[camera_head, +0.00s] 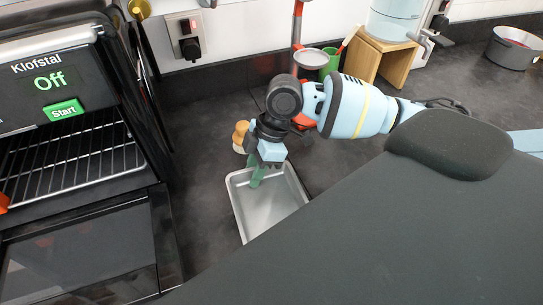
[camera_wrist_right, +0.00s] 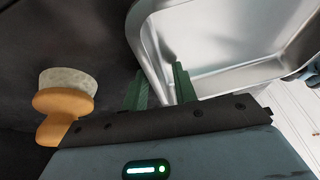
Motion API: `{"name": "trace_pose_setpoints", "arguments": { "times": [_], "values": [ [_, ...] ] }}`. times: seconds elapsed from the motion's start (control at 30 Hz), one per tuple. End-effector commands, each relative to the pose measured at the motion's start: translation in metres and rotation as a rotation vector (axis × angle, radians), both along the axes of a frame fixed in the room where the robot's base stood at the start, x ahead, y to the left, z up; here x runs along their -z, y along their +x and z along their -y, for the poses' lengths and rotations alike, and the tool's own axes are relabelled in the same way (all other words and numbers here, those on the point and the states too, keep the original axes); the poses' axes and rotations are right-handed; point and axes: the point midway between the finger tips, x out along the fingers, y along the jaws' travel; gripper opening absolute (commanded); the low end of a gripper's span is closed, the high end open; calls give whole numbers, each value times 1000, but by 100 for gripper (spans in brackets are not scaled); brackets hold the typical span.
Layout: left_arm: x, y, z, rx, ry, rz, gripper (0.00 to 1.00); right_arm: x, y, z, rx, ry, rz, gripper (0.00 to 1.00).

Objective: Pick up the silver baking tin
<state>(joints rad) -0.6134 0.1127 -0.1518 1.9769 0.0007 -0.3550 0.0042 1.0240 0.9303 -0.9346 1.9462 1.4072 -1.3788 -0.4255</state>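The silver baking tin (camera_head: 272,207) is an empty rectangular tray on the dark counter, right of the oven. My right gripper (camera_head: 257,178) is over the tin's far-left edge, pointing down. In the right wrist view its two green fingers (camera_wrist_right: 158,72) stand apart on either side of the rim of the tin (camera_wrist_right: 215,45), one outside and one inside. The gripper looks open, with a gap around the wall. Whether a finger touches the wall cannot be told. My left gripper is not in view.
An orange-and-grey knobbed object (camera_wrist_right: 66,100) stands close beside the gripper. An oven (camera_head: 75,150) with its door open and a rack inside is at left. A green cup (camera_head: 330,62), a wooden stand (camera_head: 378,60) and a pot (camera_head: 515,47) are at the back.

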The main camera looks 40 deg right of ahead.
Motion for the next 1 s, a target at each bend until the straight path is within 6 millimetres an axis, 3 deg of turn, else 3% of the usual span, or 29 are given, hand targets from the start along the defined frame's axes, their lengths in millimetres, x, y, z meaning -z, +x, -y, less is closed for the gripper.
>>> {"name": "trace_pose_setpoints", "arguments": {
  "times": [0.07,0.3,0.87,1.0],
  "values": [
    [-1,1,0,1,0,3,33,0,0,0,0,1,1,28],
    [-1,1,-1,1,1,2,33,1,0,0,0,0,0,0],
    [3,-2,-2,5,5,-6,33,1,-1,1,-1,-4,-5,0],
    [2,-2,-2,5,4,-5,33,-14,0,0,-1,-1,0,0]
  ]
}}
